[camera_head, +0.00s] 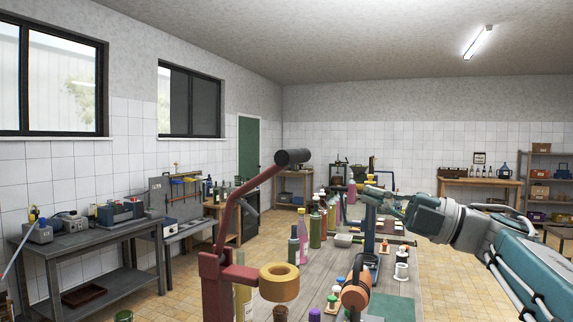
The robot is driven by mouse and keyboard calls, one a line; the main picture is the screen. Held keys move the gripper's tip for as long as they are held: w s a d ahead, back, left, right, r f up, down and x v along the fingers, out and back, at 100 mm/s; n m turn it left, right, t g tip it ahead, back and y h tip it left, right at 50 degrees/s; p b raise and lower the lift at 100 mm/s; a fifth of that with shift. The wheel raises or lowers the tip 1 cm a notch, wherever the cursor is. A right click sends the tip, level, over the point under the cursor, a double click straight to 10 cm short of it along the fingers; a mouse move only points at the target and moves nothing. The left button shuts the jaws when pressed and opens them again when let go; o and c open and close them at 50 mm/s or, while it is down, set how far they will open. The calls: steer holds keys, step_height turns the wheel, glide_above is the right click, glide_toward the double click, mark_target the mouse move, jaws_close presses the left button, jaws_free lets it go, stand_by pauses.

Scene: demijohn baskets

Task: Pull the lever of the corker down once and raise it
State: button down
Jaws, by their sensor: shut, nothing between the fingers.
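A red stand (216,288) with a long red lever (246,197) is close in front, at the lower middle; it looks like the corker. The lever slants up to the right and ends in a dark cylindrical grip (293,157), raised well above the table. A brass-coloured ring (279,282) is beside the stand. The stand's foot is below the picture edge. My gripper (370,193) reaches in from the right, shut and empty. In the picture it is right of and lower than the grip, apart from it, and overlaps the top of a blue stand (369,238).
The long table (322,268) carries several bottles (315,228), small cups and an orange rounded object (355,293) close in front. A grey workbench (85,240) with machines stands at the left wall. Shelves (549,183) stand at the far right.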

steer(key=d, duration=0.2)
glide_toward(297, 150)
steer(key=shift+n+y, duration=0.3)
steer(key=shift+n, duration=0.1)
steer(key=a, duration=0.1)
steer(key=w+a, duration=0.1)
steer(key=a, duration=0.3)
steer(key=shift+w+a+f, duration=0.2)
steer(key=shift+w+a, duration=0.05)
steer(key=shift+w, duration=0.1)
steer(key=shift+w+a+r, duration=0.15)
steer(key=shift+w+r, duration=0.25)
steer(key=shift+r, duration=0.05)
steer(key=shift+a, duration=0.4)
steer(key=shift+a+r, duration=0.1)
steer(key=shift+a, duration=0.2)
steer(key=shift+w+a+r, duration=0.25)
steer(key=shift+a+r, duration=0.25)
steer(key=shift+r, duration=0.05)
steer(key=shift+w+a+r, duration=0.25)
steer(key=shift+a+r, duration=0.45)
steer(key=shift+r, duration=0.1)
steer(key=shift+d+r, duration=0.2)
steer(key=shift+d, duration=0.05)
steer(key=shift+a, duration=0.1)
